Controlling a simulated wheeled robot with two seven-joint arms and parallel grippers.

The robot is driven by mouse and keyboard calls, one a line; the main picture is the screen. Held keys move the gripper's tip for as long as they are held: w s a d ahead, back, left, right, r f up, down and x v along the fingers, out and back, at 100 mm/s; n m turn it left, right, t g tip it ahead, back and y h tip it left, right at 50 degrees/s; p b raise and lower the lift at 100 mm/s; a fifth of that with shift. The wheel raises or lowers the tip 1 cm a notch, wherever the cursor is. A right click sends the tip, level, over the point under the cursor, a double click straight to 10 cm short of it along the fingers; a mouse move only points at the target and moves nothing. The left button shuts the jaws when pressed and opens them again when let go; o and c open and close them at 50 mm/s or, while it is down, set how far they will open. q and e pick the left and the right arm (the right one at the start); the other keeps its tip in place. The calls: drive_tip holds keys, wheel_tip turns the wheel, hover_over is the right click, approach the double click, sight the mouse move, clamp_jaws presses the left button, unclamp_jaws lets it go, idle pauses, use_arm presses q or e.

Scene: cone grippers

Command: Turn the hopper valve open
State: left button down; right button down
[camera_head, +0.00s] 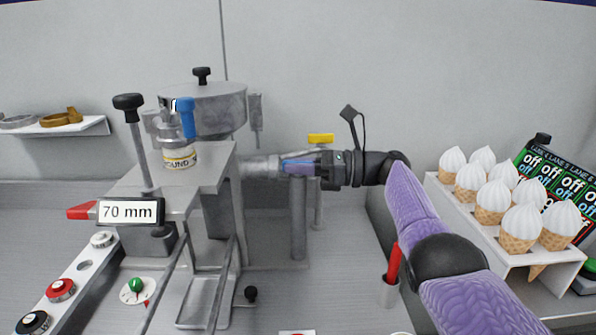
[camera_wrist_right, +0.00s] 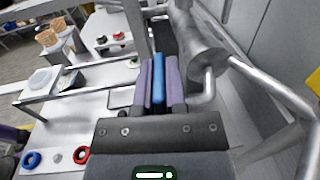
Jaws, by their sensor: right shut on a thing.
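The hopper (camera_head: 205,105) is a grey metal drum with a black knob on its lid, at the left of the head view. A grey metal pipe (camera_head: 262,167) runs from its stand toward my right gripper, and thick piping (camera_wrist_right: 200,50) shows in the wrist view. My right gripper (camera_head: 300,167) is at the end of this pipe. In the wrist view its purple fingers (camera_wrist_right: 158,85) are shut on a blue bar (camera_wrist_right: 158,86), which looks like the valve handle. The fingers hide part of the bar. My left gripper is not in view.
A white rack of ice-cream cones (camera_head: 490,215) and a lane display (camera_head: 565,185) stand at the right. A 70 mm sign (camera_head: 128,212) and push buttons (camera_head: 60,290) are at the left. A yellow tab (camera_head: 321,138) is just above my right gripper.

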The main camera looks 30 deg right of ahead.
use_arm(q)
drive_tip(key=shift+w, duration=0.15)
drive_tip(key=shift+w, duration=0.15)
use_arm(e)
drive_tip(key=c, duration=0.7)
unclamp_jaws()
wheel_tip(320, 180, up, 9)
drive_tip(key=p, duration=0.3)
drive_tip(key=shift+r, duration=0.55)
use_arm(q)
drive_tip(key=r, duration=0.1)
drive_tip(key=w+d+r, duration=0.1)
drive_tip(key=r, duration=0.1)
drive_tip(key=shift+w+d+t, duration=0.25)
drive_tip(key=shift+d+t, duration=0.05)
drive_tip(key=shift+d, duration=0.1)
